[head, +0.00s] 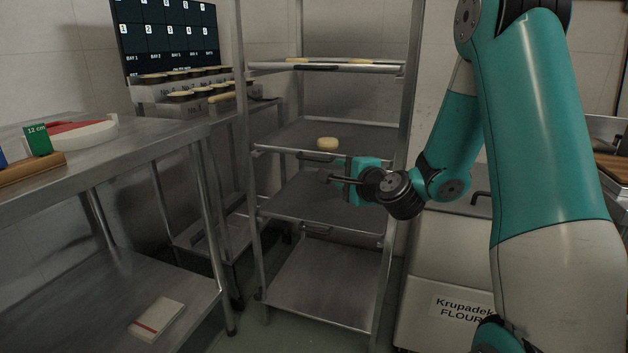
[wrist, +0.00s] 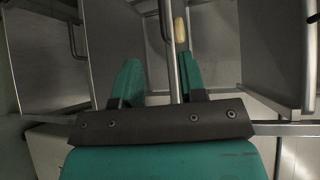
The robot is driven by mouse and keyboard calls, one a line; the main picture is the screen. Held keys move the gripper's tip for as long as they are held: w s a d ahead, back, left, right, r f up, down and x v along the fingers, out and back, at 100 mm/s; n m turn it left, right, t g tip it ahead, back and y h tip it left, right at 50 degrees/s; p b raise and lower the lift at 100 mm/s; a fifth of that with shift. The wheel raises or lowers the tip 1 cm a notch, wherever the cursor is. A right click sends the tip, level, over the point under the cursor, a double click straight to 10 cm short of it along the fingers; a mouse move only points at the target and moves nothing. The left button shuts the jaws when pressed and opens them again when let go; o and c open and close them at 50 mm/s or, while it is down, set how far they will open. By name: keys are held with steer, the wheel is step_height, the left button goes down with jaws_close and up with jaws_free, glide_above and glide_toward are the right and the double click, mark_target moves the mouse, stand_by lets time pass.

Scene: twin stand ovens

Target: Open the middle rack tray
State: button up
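The middle rack tray (head: 285,135) is a grey metal sheet in the open rack, with a pale round bread roll (head: 327,143) on it. Its dark bar handle (head: 317,157) is at the front edge. My gripper (head: 328,176) is in front of the rack, close to this handle and slightly below it in the head view. In the wrist view my gripper (wrist: 158,80) has its two teal fingers apart, with a metal tray edge (wrist: 172,60) seen between them. The bread roll (wrist: 180,30) shows beyond. I cannot tell whether the fingers touch anything.
An upper tray (head: 340,68) holds several pale pieces. A lower tray (head: 310,200) with its own handle (head: 316,230) sits below. A steel table (head: 120,140) stands left, and a flour bin (head: 440,270) right of the rack. Floor space before the rack looks clear.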

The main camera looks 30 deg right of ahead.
mark_target(315, 160)
steer(key=w+d+f+p, duration=0.1)
steer(key=w, duration=0.4)
steer(key=w+f+p, duration=0.1)
steer(key=w, duration=0.5)
steer(key=w+d+p, duration=0.1)
steer(key=w+p, duration=0.1)
steer(key=w, duration=0.4)
steer(key=shift+d+f, duration=0.3)
steer(key=shift+f, duration=0.1)
jaws_close()
